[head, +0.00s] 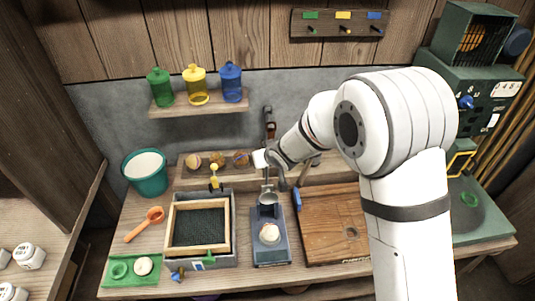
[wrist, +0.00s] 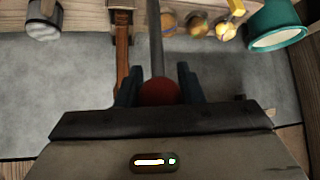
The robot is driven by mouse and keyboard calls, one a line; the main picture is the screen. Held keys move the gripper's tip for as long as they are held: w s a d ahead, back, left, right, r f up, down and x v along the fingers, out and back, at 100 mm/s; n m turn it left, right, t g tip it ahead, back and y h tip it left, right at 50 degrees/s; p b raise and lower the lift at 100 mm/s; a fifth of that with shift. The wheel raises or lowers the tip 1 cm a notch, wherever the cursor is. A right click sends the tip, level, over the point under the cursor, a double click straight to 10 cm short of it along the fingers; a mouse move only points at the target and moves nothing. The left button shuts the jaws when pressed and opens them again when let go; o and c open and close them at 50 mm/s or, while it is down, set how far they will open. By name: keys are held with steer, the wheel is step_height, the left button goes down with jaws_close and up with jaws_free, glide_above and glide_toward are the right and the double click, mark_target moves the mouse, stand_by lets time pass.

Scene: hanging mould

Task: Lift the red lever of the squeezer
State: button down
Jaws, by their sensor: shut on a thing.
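The squeezer (head: 270,250) stands at the front middle of the bench in the head view. It has a blue-grey base with a pale round item on it and a metal cup part above. Its lever shows in the wrist view as a grey rod (wrist: 157,50) ending in a red ball knob (wrist: 160,91). My gripper (wrist: 159,88) is shut on this knob, with one blue finger on each side. In the head view my gripper (head: 272,160) is above and behind the squeezer's base, and the red knob is hidden there.
A framed tray (head: 172,235) stands left of the squeezer, a wooden board (head: 330,230) right of it. Behind is a low wooden ledge with several round items. A teal bucket (head: 146,182) and an orange scoop (head: 145,224) are at left. A green machine (head: 470,85) stands at right.

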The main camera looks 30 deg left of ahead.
steer(key=shift+s+d+f, duration=0.15)
steer(key=shift+d+f, duration=0.15)
steer(key=shift+f, duration=0.25)
steer(key=c, duration=1.4)
jaws_free()
steer(key=o, duration=0.3)
steer(key=shift+w+a, duration=0.2)
steer(key=shift+o, duration=0.5)
steer(key=shift+r, duration=0.15)
steer(key=shift+s+r, duration=0.1)
steer(key=shift+r, duration=0.1)
steer(key=shift+s+d+r, duration=0.1)
steer(key=shift+d+r, duration=0.05)
steer(key=shift+r, duration=0.1)
steer(key=p+v, duration=0.1)
steer(key=v, duration=0.6)
